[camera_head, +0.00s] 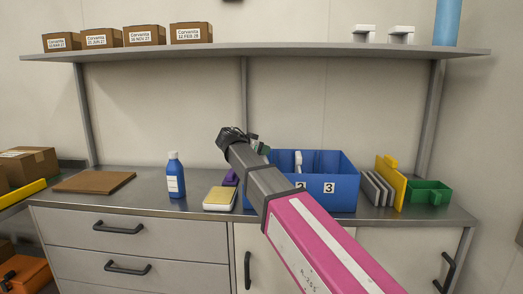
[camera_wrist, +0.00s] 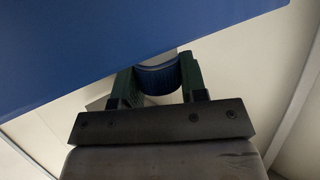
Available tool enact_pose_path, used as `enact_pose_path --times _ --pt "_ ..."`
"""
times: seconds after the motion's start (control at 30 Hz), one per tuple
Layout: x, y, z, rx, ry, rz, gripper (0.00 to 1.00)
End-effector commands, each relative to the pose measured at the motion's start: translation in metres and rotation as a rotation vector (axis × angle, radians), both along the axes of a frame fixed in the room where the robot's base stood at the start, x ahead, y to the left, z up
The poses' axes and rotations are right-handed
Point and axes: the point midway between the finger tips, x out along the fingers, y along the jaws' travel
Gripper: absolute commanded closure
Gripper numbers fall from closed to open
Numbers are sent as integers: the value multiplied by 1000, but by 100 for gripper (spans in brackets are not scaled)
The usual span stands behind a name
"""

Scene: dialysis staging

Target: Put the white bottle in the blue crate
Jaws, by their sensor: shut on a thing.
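The blue crate (camera_head: 343,203) stands on the counter, with dividers inside and number labels on its front. Its blue wall (camera_wrist: 70,50) also fills the upper left of the wrist view. My gripper (camera_head: 264,150) is at the crate's left end, partly hidden by my arm. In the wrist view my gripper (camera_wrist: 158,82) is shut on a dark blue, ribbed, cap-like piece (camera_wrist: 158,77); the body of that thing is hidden. A white, bottle-like shape (camera_head: 298,160) shows upright inside the crate's left part; I cannot tell whether it is the white bottle.
A blue bottle (camera_head: 175,177) with a white label and a yellow-and-white box (camera_head: 220,198) stand left of the crate. A brown board (camera_head: 95,182) lies farther left. A rack with a yellow panel (camera_head: 390,185) and a green bin (camera_head: 428,192) stand right. A shelf (camera_head: 250,51) runs above.

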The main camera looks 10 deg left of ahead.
Motion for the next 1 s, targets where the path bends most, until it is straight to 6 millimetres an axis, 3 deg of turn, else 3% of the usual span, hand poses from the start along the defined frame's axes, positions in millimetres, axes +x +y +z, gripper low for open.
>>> enact_pose_path --times 0.03,0.07,0.1,0.13,0.57,1.0 --pt "0 0 -1 -1 -1 0 100" --pt "0 0 -2 0 0 0 54" --pt "0 0 -1 0 0 0 41" --pt "0 0 -1 0 0 0 35" --pt "-6 5 4 0 0 1 35" --pt "-62 56 35 0 -1 2 35"
